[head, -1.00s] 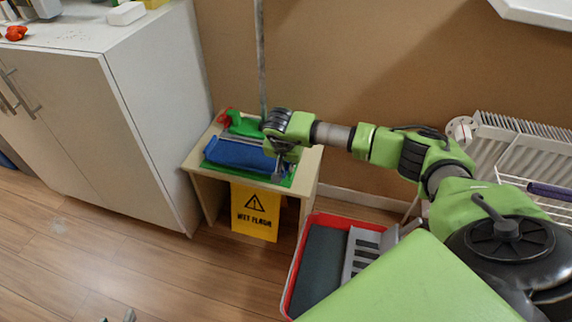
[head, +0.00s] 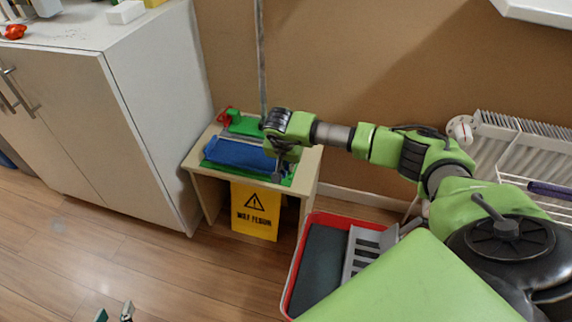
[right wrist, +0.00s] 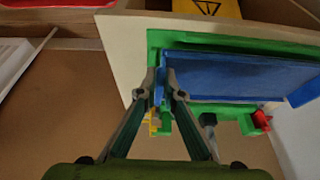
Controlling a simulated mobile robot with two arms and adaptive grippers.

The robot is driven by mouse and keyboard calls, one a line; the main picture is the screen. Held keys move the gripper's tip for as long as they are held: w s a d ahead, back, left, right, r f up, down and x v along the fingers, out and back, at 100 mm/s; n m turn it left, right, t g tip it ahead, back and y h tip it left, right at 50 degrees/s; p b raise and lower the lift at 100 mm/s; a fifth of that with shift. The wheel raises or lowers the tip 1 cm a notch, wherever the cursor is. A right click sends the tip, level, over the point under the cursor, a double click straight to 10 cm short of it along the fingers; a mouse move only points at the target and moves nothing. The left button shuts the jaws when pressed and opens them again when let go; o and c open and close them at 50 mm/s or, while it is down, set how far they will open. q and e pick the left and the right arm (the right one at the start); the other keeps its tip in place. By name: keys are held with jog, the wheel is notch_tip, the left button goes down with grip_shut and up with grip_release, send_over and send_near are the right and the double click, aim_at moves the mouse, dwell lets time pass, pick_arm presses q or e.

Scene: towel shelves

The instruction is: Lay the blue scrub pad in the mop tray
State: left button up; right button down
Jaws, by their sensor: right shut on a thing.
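The blue scrub pad (head: 238,154) lies on a green base (head: 283,180) on top of a small wooden table. In the right wrist view it is a broad blue slab (right wrist: 240,75) with an upright blue edge at its near end. My right gripper (head: 282,172) reaches down at the pad's right end. In the wrist view its fingers (right wrist: 163,84) are closed on that blue edge. A red-rimmed tray (head: 292,262) with a dark grey bottom stands on the floor. My left gripper (head: 115,312) shows only its two fingertips, apart, at the bottom edge.
A yellow wet-floor sign (head: 255,212) stands in front of the table (head: 308,165). A white cabinet (head: 150,130) is close on the left. A grey pole (head: 262,60) rises behind the table. A white radiator (head: 500,135) is at the right. The floor at lower left is clear.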

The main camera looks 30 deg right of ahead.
pick_arm(q)
jog(key=shift+w+d+r+t+b, duration=0.15)
jog(key=shift+w+d+r+t, duration=0.1)
jog(key=shift+w+r+t, duration=0.25)
jog(key=shift+w+d+r+t+b, duration=0.15)
jog(key=shift+w+d+r+t, duration=0.15)
jog(key=shift+w+r, duration=0.35)
pick_arm(e)
jog(key=shift+f, duration=0.45)
dwell(1.9)
pick_arm(q)
jog(key=shift+w+d+r+t+h+b, duration=0.2)
jog(key=shift+w+r+t, duration=0.25)
jog(key=shift+r, duration=0.35)
jog(key=shift+w+d+r+t+h+b, duration=0.1)
jog(key=shift+w+d+r+t+h, duration=0.1)
jog(key=shift+w+r+t, duration=0.4)
pick_arm(e)
jog(key=shift+f, duration=0.4)
dwell(1.6)
jog(key=c, duration=2.1)
grip_release()
pick_arm(q)
jog(key=shift+s+r, duration=0.1)
